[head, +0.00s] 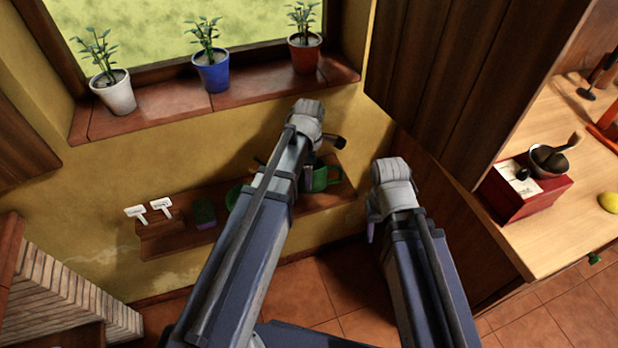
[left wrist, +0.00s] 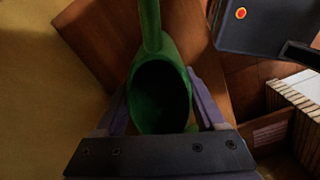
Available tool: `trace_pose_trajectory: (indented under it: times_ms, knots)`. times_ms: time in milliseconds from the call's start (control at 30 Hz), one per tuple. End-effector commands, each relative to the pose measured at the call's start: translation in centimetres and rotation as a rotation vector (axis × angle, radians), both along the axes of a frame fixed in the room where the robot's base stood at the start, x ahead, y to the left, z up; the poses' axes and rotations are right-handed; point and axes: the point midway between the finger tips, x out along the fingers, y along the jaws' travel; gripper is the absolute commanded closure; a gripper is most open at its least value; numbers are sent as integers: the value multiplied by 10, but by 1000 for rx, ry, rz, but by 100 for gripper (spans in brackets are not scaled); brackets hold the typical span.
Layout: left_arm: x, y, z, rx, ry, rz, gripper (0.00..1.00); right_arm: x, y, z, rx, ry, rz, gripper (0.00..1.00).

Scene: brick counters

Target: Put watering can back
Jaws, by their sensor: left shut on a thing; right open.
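The green watering can (head: 325,178) is at the wall shelf (head: 260,208) in the head view, its middle hidden behind my left arm. I cannot tell whether it rests on the shelf or is just above it. In the left wrist view, the watering can (left wrist: 160,95) shows its dark opening and a green bar running up from it. My left gripper (left wrist: 160,115) has a finger on each side of the can and is shut on it. My right gripper (head: 371,228) is open and apart from the can, right of the shelf, mostly hidden by its own arm.
Potted plants in white (head: 115,95), blue (head: 211,73) and red (head: 304,55) pots stand on the sill above. A wooden door (head: 455,80) and counter (head: 560,215) bound the right.

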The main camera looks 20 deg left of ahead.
Motion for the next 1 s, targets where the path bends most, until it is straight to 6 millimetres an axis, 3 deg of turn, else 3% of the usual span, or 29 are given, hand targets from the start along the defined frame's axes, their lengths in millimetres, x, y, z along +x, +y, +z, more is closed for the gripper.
trace_pose_trajectory:
  times_ms: [367,400,600,1000]
  knots:
    - [0,0,-4,0,0,0,100,0,0,-4,0,0,0,50]
    - [0,0,-2,0,0,0,24,0,0,-2,0,0,0,50]
    - [0,0,-2,0,0,0,2,0,0,-2,0,0,0,50]
    - [0,0,2,0,0,0,0,0,0,2,0,0,0,50]
